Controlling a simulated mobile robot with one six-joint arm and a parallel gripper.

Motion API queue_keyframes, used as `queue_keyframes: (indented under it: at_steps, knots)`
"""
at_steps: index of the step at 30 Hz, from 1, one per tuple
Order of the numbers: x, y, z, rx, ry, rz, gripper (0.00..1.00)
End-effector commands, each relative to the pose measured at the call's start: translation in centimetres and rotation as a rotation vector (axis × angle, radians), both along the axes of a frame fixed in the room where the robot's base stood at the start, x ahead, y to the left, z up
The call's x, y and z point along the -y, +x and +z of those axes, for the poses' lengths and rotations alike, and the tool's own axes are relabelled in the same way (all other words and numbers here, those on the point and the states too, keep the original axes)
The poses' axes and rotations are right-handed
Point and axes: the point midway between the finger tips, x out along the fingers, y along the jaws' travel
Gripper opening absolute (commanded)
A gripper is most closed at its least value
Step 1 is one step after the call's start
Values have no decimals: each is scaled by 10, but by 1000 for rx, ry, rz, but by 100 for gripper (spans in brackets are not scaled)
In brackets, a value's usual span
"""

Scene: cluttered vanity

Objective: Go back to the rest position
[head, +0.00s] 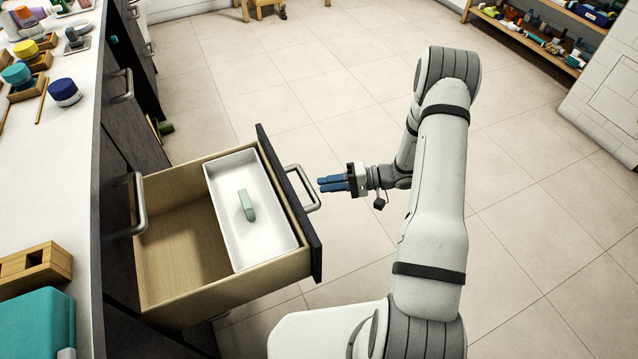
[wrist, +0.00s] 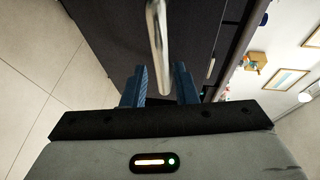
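My gripper (head: 321,184) is just outside the front of an open drawer (head: 176,244), with its blue fingers pointing at the drawer handle (head: 309,190). In the wrist view the fingers of my gripper (wrist: 160,72) are apart, with nothing clamped between them. The metal handle (wrist: 157,40) shows ahead, in line with the gap. The fingertips are close to the handle; I cannot tell whether they touch it. My arm reaches in from the right side of the head view.
A white tray (head: 270,250) in the drawer holds a small grey-green object (head: 246,205). The cluttered vanity top (head: 45,175) runs along the left. Tiled floor (head: 540,210) lies open to the right, with a stocked shelf (head: 530,38) at the back.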

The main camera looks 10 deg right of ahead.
Motion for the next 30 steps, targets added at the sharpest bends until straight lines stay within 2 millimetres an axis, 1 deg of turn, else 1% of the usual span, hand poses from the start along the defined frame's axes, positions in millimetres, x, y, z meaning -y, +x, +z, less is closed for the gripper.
queue_keyframes:
  at_steps: [14,16,18,20,23,24,26,27,29,30]
  knots:
    - [0,0,0,0,0,0,26]
    - [0,2,3,10,-10,-6,26]
    - [0,10,11,44,-45,-26,26]
    - [1,22,24,99,-102,-58,26]
    - [6,52,58,232,-256,-144,26]
    - [10,64,74,291,-331,-182,26]
    - [18,82,100,371,-449,-244,26]
    - [24,92,117,418,-526,-282,26]
    - [34,103,145,477,-640,-333,26]
    - [42,108,164,511,-716,-367,26]
